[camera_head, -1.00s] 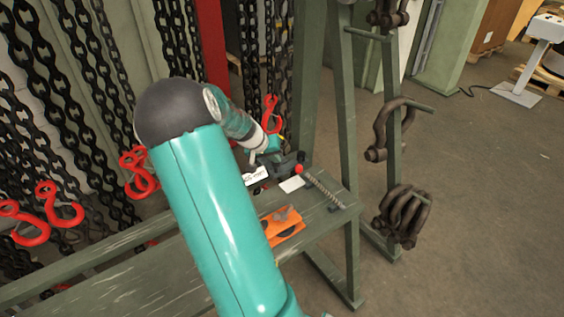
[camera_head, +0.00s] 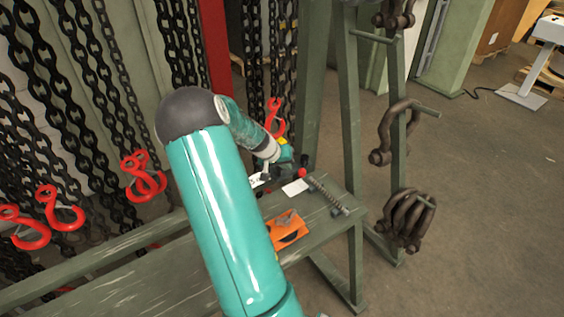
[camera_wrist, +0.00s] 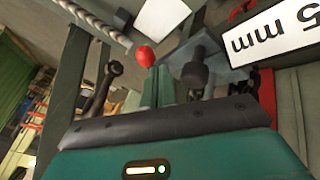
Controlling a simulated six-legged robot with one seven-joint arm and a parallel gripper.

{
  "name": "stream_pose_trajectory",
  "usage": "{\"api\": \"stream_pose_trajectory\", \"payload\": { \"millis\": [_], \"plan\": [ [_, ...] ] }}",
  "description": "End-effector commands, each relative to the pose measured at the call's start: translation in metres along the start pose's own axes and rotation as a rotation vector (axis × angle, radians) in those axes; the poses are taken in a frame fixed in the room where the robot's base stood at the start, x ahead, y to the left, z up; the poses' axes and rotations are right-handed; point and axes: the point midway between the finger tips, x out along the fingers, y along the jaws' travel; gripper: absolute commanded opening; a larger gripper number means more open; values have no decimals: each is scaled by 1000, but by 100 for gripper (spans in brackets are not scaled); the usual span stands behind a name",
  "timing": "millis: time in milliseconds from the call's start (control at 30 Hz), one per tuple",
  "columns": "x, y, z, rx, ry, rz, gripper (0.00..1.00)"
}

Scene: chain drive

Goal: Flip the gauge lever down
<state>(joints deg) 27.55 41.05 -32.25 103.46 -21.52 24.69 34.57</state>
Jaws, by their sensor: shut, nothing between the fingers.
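The gauge (camera_head: 265,178) stands on the green bench, mostly hidden behind my arm and wrist in the head view. In the wrist view, its white label (camera_wrist: 270,35) reads "5 mm" upside down. A red ball knob (camera_head: 303,171), apparently the lever's end, shows at the gauge's right side. In the wrist view the red knob (camera_wrist: 145,56) is just beyond my fingertips. A dark round-ended part (camera_wrist: 195,75) of the gauge is to their right. My gripper (camera_wrist: 168,78) is shut and empty, close to the knob; contact cannot be told.
A white card (camera_head: 295,187) and a threaded rod (camera_head: 328,195) lie right of the gauge. An orange object (camera_head: 287,230) lies nearer on the bench (camera_head: 130,285). Chains and red hooks (camera_head: 142,177) hang behind and left. A rack with shackles (camera_head: 407,220) stands right.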

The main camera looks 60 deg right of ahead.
Motion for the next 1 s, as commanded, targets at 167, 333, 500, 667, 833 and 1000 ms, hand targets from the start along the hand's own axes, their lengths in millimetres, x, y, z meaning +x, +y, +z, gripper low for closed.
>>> {"api": "stream_pose_trajectory", "payload": {
  "millis": [167, 333, 500, 667, 833, 1000],
  "plan": [
    [31, 0, -1, 0, -1, 1, 0],
    [43, -1, -2, 0, 0, 0, 0],
    [45, -1, -2, 0, 1, 0, 0],
    [45, -1, -2, 0, 1, 0, 0],
    [44, -1, -2, -4, 3, -2, 0],
    [44, -3, -3, -22, 12, -11, 0]
  ]
}}
